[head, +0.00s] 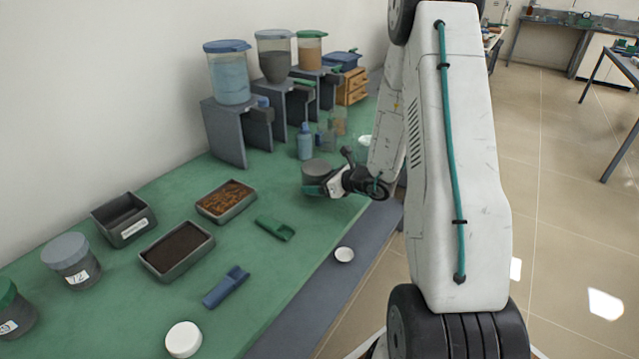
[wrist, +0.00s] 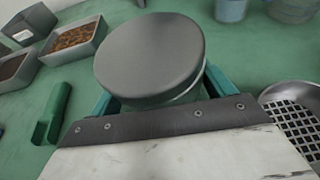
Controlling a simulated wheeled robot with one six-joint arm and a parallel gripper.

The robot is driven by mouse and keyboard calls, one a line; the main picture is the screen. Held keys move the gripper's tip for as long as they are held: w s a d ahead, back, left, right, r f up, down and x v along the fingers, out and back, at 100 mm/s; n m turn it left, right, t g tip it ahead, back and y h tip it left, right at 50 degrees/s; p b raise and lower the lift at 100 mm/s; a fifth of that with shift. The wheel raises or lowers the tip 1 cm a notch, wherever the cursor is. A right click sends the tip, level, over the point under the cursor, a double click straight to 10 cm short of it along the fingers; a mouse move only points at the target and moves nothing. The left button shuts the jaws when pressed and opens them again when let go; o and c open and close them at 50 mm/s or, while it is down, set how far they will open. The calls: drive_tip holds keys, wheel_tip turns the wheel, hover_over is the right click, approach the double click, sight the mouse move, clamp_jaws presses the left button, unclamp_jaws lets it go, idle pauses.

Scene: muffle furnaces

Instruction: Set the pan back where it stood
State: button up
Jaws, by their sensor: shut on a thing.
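My gripper (head: 322,188) is shut on a round, grey-lidded jar (head: 316,168), which looks upright at the right part of the green bench. In the wrist view the jar's dark grey lid (wrist: 150,55) fills the middle, with the teal fingers on both sides of the greenish body below it. I cannot tell whether its base touches the bench. A round metal pan (wrist: 272,92) with a dark grid inside shows at the right edge of the wrist view, apart from my gripper. It is partly cut off there.
Hoppers (head: 228,75) stand along the wall, with a blue bottle (head: 305,142) and glassware before them. Soil trays (head: 177,250), (head: 226,201), a green scoop (head: 275,228), a blue scoop (head: 226,287) and white lids (head: 344,254) lie to the left and front. Bench between is clear.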

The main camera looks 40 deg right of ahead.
drive_tip(key=shift+w+a+f, duration=0.1)
drive_tip(key=shift+a+f, duration=0.15)
drive_tip(key=shift+f, duration=0.25)
drive_tip(key=shift+f, duration=0.1)
